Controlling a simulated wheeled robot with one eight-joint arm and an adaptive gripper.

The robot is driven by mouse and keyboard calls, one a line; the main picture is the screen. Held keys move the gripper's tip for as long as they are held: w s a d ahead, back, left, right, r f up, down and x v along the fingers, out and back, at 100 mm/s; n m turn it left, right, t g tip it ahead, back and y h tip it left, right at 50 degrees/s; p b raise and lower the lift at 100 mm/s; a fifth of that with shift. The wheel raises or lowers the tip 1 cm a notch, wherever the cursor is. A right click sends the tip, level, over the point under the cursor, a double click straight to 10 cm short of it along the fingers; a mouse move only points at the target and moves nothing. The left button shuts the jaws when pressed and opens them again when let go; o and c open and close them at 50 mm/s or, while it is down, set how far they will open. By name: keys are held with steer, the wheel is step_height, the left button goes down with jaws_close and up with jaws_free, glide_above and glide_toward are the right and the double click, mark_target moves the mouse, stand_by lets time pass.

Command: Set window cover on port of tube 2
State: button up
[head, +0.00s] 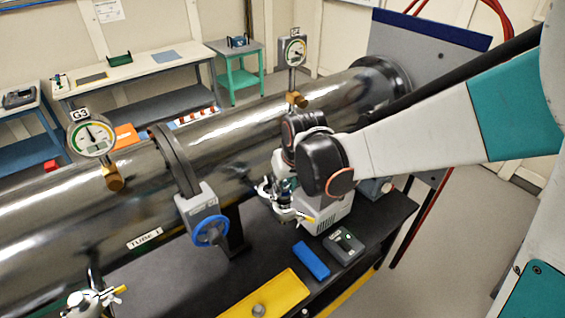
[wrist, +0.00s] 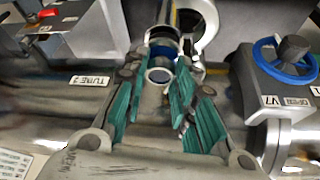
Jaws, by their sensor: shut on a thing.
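My gripper (wrist: 158,78) is shut, its teal-padded fingers on both sides of a small grey round piece (wrist: 157,98) with a pale ring at its end, which appears to be the window cover. Just beyond it is a metal port with a blue inside (wrist: 160,50), in line with the piece; I cannot tell whether they touch. The label TUBE 2 (wrist: 88,81) is left of the fingers. In the head view my gripper (head: 284,203) is low at the front side of the big steel tube (head: 235,125), beside a clamp fitting with a yellow handle (head: 299,216). The held piece is not clear there.
A valve with a blue handwheel (head: 210,231) stands left of my gripper; another blue handwheel (wrist: 286,62), marked V7, is close on the right in the wrist view. Below are a yellow tray (head: 285,298), a blue block (head: 311,260) and a grey box (head: 344,246) on the black bench.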

steer(key=shift+f+b, duration=0.3)
steer(key=shift+f, duration=0.05)
stand_by(0.3)
steer(key=o, duration=1.1)
steer(key=shift+o, duration=0.2)
